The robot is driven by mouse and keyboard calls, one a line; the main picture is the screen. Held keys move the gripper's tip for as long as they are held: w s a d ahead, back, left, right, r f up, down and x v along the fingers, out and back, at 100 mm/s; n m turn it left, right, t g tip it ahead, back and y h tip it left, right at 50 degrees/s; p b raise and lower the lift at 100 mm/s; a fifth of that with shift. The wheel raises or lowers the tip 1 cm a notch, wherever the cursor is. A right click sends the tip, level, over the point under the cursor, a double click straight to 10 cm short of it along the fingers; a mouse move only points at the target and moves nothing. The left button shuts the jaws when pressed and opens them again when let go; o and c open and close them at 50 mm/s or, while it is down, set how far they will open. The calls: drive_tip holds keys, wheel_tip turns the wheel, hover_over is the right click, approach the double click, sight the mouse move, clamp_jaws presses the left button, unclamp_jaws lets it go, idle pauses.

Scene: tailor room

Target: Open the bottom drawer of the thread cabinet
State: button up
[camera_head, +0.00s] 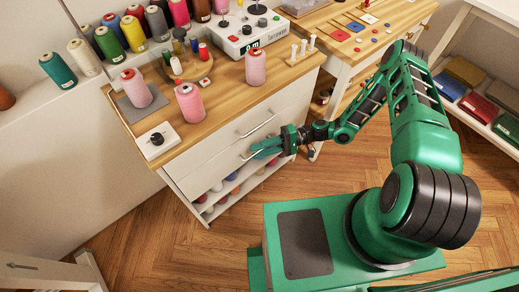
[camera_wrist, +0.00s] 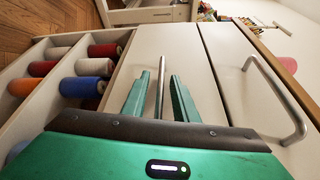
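The white thread cabinet (camera_head: 180,172) has a wooden top, two drawers and an open spool shelf below. The bottom drawer (camera_head: 205,177) looks flush with the front; its bar handle (camera_head: 248,155) is partly hidden by my gripper (camera_head: 268,147) in the head view. In the wrist view the bottom drawer front (camera_wrist: 205,75) fills the middle, and its handle (camera_wrist: 161,85) lies between the two green fingers of my gripper (camera_wrist: 160,92). The fingers are open, one on each side of the bar, with visible gaps. Contact cannot be told.
The top drawer's handle (camera_head: 257,125) sits just above; it also shows in the wrist view (camera_wrist: 290,110). Thread spools (camera_head: 232,176) lie in the shelf below. Wooden floor (camera_head: 170,235) before the cabinet is clear.

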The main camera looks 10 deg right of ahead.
drive_tip(key=shift+c, duration=0.2)
clamp_jaws()
drive_tip(key=shift+d, duration=0.1)
idle(1.1)
